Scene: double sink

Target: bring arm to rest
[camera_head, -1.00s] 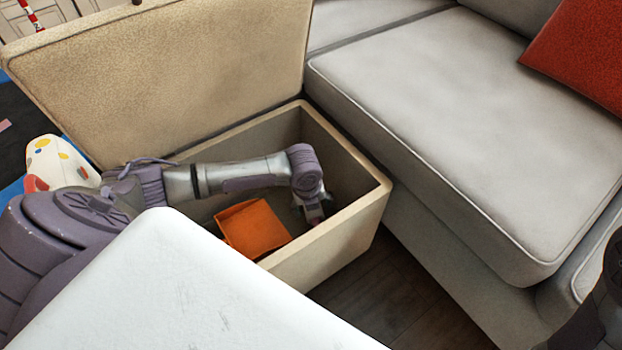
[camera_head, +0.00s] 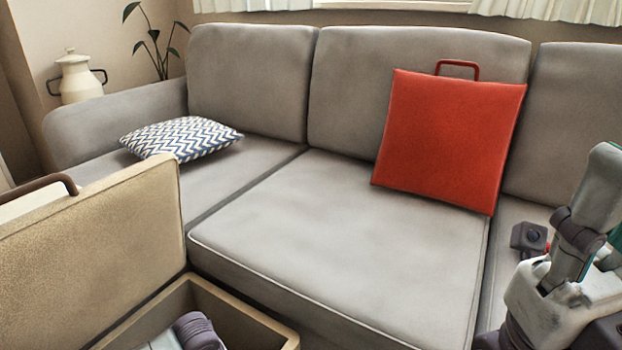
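My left arm shows only as a grey and purple link at the bottom edge, in front of the opening of the beige storage box (camera_head: 270,332). My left gripper is below the frame and hidden. My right arm stands at the right edge with its links folded up, in front of the sofa's right part. No fingers of my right gripper can be made out. A small dark boxy piece beside that arm may be part of it; I cannot tell.
The box's raised lid (camera_head: 100,255) stands at the left. A grey sofa (camera_head: 330,240) fills the middle, with a red cushion (camera_head: 450,140) and a zigzag-patterned cushion (camera_head: 180,137). A cream pot (camera_head: 78,80) and a plant (camera_head: 158,50) are behind it.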

